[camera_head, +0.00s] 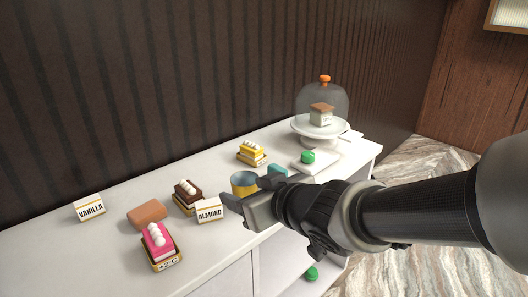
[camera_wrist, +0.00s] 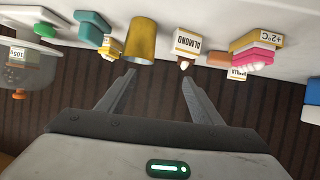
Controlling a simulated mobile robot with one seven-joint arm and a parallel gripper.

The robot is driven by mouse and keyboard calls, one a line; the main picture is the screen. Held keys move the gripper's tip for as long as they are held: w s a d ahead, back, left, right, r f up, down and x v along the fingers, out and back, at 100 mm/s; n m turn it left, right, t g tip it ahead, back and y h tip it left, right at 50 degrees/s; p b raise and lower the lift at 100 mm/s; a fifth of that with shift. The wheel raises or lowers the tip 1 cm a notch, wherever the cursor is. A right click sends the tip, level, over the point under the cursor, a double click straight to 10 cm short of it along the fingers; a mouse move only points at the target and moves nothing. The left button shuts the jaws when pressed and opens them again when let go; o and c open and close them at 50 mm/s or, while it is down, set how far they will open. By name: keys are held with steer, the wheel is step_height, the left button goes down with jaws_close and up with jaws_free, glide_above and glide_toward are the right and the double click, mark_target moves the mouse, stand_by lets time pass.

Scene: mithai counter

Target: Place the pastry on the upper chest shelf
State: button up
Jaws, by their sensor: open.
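Several pastries stand on the white chest top (camera_head: 105,255). A pink pastry with white cream (camera_head: 158,242) sits in a gold tray at the front left and also shows in the wrist view (camera_wrist: 258,50). A brown one (camera_head: 187,193) stands behind the ALMOND card (camera_head: 209,210). A yellow one (camera_head: 251,152) is further back. I cannot tell which pastry the task means. My gripper (camera_head: 243,200) is open and empty, beside the ALMOND card and a gold cup (camera_head: 240,180). In the wrist view the open fingers (camera_wrist: 160,85) have nothing between them.
A glass dome (camera_head: 322,98) with an orange knob covers a cake on a white stand at the back right. A brown block (camera_head: 147,214) and a VANILLA card (camera_head: 89,207) are at left. A green item (camera_head: 312,273) lies low on the right. The front left top is clear.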

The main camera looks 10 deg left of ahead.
steer(key=s+a+f+n+g+y, duration=0.1)
steer(key=s+a+f+y, duration=0.1)
steer(key=a, duration=0.3)
steer(key=p, duration=0.9)
glide_toward(191, 191)
steer(key=x, duration=0.4)
steer(key=shift+a+f, duration=0.25)
steer(key=shift+f, duration=0.15)
steer(key=shift+b+x, duration=0.4)
steer(key=shift+x, duration=2.75)
steer(key=shift+w+r, duration=0.15)
steer(key=shift+r, duration=0.05)
steer(key=shift+d, duration=0.1)
steer(key=shift+r, duration=0.1)
steer(key=c, duration=1.3)
